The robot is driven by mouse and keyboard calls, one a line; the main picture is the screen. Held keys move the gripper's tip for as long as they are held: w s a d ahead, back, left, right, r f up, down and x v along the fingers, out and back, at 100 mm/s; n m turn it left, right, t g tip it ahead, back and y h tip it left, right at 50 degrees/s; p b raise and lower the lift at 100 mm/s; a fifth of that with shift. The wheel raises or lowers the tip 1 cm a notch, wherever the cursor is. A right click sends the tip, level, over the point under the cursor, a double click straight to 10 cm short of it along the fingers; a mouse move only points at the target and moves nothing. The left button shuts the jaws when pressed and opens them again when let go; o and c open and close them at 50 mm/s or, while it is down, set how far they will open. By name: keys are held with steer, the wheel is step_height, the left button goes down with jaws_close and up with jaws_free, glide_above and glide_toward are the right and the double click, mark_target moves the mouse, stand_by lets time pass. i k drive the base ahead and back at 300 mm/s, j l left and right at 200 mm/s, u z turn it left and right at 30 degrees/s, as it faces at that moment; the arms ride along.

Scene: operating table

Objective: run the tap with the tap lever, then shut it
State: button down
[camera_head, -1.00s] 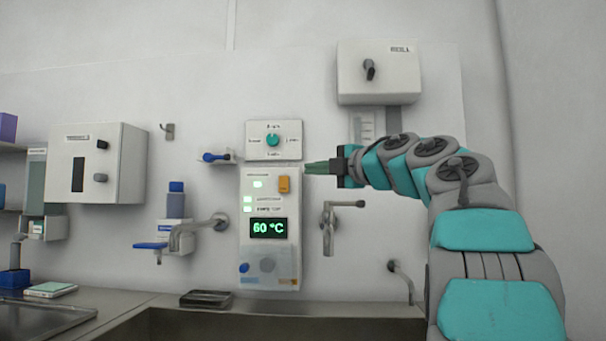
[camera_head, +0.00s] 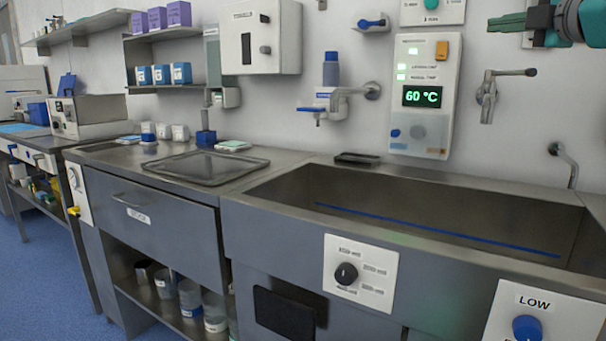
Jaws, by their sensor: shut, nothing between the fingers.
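My gripper (camera_head: 504,22) is at the upper right, pointing left, with its green fingers closed together and empty. It is in front of the wall, above the grey wall fitting (camera_head: 489,95), which has a lever arm pointing right. A curved metal spout (camera_head: 350,94) comes from the wall over the sink's left part, beside a dispenser with a blue lever (camera_head: 312,110). Another bent pipe (camera_head: 569,163) comes from the wall at the right. No running water shows. I cannot tell which lever belongs to which spout.
The steel sink (camera_head: 262,192) is below the fittings. A control panel (camera_head: 425,100) reads 60 °C, and a small blue lever (camera_head: 372,23) is on the wall to its left. A tray (camera_head: 205,167) lies on the counter. Knob panels (camera_head: 376,262) are on the sink front.

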mark_target(490, 74)
steer(key=k, duration=0.85)
